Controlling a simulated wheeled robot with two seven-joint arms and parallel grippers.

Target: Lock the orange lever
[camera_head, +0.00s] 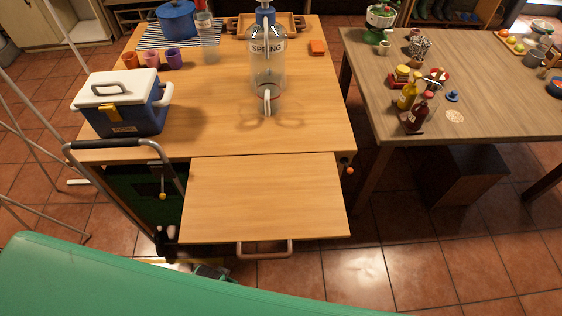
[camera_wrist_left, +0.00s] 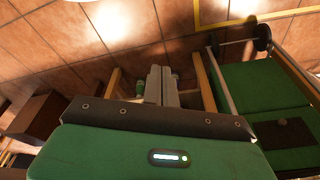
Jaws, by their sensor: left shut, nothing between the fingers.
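A small dark fitting with an orange tip (camera_head: 350,171) sits at the right side of the wooden cart top, just below its edge. It is the only orange lever-like part I see, and it is too small to tell whether it is locked. My left gripper (camera_wrist_left: 160,86) shows in the left wrist view with its grey fingers together and nothing between them. It points down towards the tiled floor beside the cart's green side, away from the orange tip. I cannot make it out clearly in the head view. My right gripper is in neither view.
The cart top (camera_head: 205,120) holds a cooler box (camera_head: 120,118), a glass dispenser (camera_head: 267,65), cups and an orange block (camera_head: 317,47). A wooden leaf (camera_head: 265,195) with a handle (camera_head: 264,250) extends in front. A second table (camera_head: 490,110) stands right, across a narrow gap.

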